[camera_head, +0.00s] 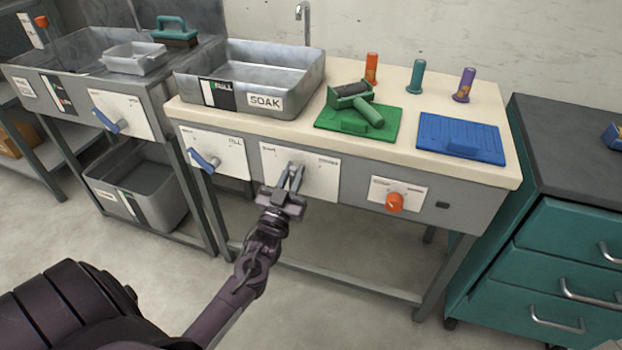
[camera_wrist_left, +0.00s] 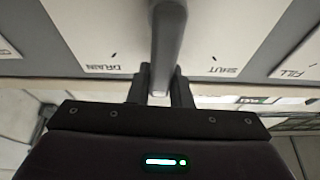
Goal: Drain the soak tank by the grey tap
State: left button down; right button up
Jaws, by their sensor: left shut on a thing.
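The soak tank (camera_head: 308,82) is a grey metal basin with a SOAK label, set in the left of the cream bench top. I cannot tell the water level inside. Below it is a white tap panel (camera_head: 322,181) on the bench front. My left gripper (camera_head: 293,176) is at this panel, shut on the grey tap's lever, which it largely hides in the head view. In the left wrist view the grey tap (camera_wrist_left: 168,45) runs between the fingers (camera_wrist_left: 160,88), pointing between the upside-down DRAIN and SHUT labels. My right gripper is out of view.
A blue-handled tap (camera_head: 205,160) is on the FILL panel to the left, and an orange knob (camera_head: 394,202) is to the right. A green mat (camera_head: 335,125), a blue mat (camera_head: 455,150) and upright coloured handles stand on the bench. A teal drawer cabinet (camera_head: 550,235) is at right.

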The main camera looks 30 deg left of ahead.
pick_arm(q)
jog(key=shift+a+r+n+y, duration=0.1)
jog(key=shift+a+n+y, duration=0.1)
jog(key=shift+n+y, duration=0.55)
jog(key=a+n+g+y+p, duration=0.1)
jog(key=n, duration=0.2)
jog(key=a+n+g+y+p, duration=0.1)
jog(key=n, duration=0.2)
jog(key=a+f+n+y+p, duration=0.1)
jog(key=n, duration=0.2)
jog(key=shift+s+a+n+g+y, duration=0.1)
jog(key=shift+s+n+g+y, duration=0.25)
jog(key=shift+s+g, duration=0.05)
jog(key=shift+s+a+f+n+g, duration=0.1)
jog(key=shift+a+f+n+g, duration=0.1)
jog(key=shift+n, duration=0.3)
jog(key=shift+a+f+n+g, duration=0.1)
jog(key=shift+f+n, duration=0.05)
jog(key=shift+n, duration=0.35)
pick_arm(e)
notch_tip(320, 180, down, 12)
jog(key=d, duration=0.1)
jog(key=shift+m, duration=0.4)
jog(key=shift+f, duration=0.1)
pick_arm(q)
jog(key=c, duration=1.3)
grip_release()
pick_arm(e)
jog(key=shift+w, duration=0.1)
